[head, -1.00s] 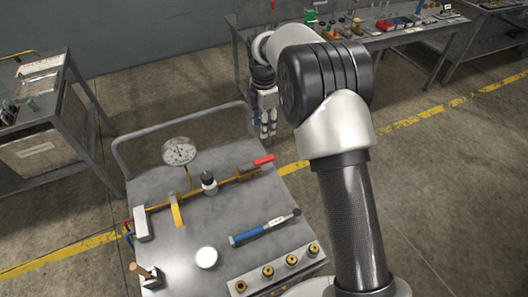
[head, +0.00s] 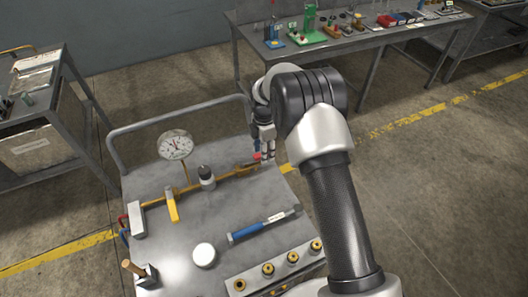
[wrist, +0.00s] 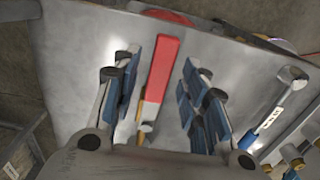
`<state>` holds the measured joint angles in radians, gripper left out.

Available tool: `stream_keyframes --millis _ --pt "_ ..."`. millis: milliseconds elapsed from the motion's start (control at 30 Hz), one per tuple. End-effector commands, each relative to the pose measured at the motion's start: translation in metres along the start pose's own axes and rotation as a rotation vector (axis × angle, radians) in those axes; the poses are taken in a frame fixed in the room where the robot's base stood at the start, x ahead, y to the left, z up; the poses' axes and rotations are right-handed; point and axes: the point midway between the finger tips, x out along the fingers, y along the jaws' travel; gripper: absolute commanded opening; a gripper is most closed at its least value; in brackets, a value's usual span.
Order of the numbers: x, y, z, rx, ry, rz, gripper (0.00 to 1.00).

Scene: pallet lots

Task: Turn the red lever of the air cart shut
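The red lever (wrist: 164,62) lies between the two blue-padded fingers of my gripper (wrist: 160,82) in the wrist view, with a gap on each side. The fingers are open and do not visibly touch it. In the head view only a small red bit of the lever (head: 257,156) shows beside my gripper (head: 267,152), which hides the rest. The lever sits at the right end of the brass pipe (head: 236,174) on the grey air cart (head: 158,235). The pipe carries a black-topped fitting (head: 206,177), a yellow handle (head: 172,206) and a dial gauge (head: 175,145).
A blue-handled tool (head: 262,226), a white round part (head: 204,255) and a block with several brass fittings (head: 268,268) lie on the cart's near side. The cart's tube handle (head: 180,115) rises at the back. A workbench (head: 350,38) stands behind.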

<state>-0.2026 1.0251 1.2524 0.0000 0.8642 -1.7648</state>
Motion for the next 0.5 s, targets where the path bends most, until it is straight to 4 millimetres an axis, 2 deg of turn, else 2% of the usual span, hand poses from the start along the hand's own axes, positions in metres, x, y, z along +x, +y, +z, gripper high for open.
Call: stream_keyframes --millis 300,500 --pt "0.0026 0.0001 0.0000 0.000 0.000 0.000 0.40" --pt "0.0024 0.0001 0.0000 0.000 0.000 0.000 0.27"
